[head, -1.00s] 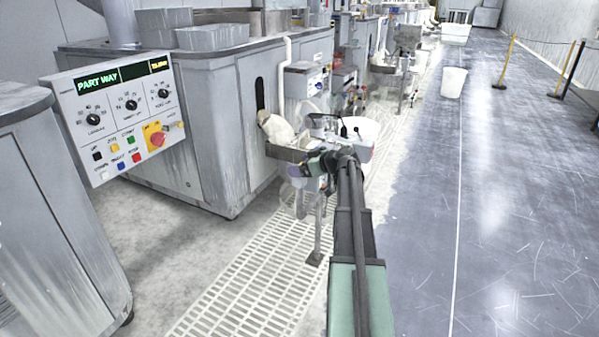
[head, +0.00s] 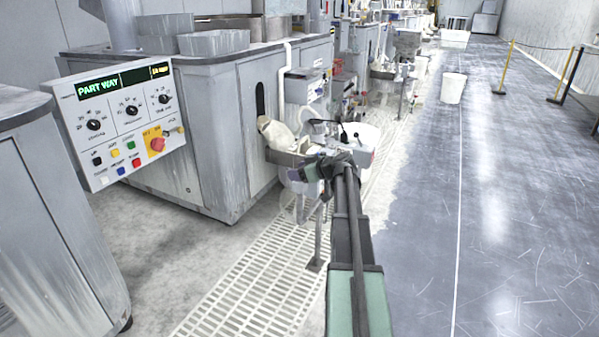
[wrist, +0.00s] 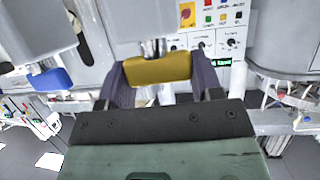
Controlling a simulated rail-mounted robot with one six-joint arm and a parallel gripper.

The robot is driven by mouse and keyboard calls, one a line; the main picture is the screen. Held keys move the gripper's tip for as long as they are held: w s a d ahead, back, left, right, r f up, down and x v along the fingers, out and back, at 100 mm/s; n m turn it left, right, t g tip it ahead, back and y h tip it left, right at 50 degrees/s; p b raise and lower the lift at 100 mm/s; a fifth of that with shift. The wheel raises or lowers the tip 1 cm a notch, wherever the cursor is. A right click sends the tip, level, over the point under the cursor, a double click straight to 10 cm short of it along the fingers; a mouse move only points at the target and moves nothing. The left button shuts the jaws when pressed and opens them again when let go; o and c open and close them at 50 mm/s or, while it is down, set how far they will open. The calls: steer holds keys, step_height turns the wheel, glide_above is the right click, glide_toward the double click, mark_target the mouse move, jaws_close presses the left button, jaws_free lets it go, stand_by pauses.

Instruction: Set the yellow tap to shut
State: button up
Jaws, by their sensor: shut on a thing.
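The yellow tap handle (wrist: 158,69) shows in the wrist view, a blunt yellow block below a grey body. My gripper (wrist: 160,84) has one dark finger on each side of the handle and is shut on it. In the head view my gripper (head: 318,170) is at the end of my arm, by the sink area beside the grey machine; the yellow handle cannot be made out there.
A blue tap handle (wrist: 52,79) is left of the yellow one in the wrist view. A control panel (head: 125,118) reading PART WAY is on the left. A white bin (head: 453,87) stands on the floor, which is open to the right.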

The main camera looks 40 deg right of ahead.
steer(key=m+h, duration=0.4)
steer(key=h, duration=0.1)
steer(key=shift+a+t, duration=0.15)
steer(key=shift+t, duration=0.15)
steer(key=m+g+h, duration=0.1)
steer(key=m+h, duration=0.3)
steer(key=h, duration=0.1)
steer(key=shift+m, duration=0.3)
steer(key=m+g+h, duration=0.3)
steer(key=m+h, duration=0.1)
steer(key=shift+w+m, duration=0.1)
steer(key=shift+m, duration=0.2)
steer(key=shift+m+g+h, duration=1.2)
steer(key=shift+m+g, duration=0.5)
steer(key=shift+g, duration=0.2)
steer(key=o, duration=0.9)
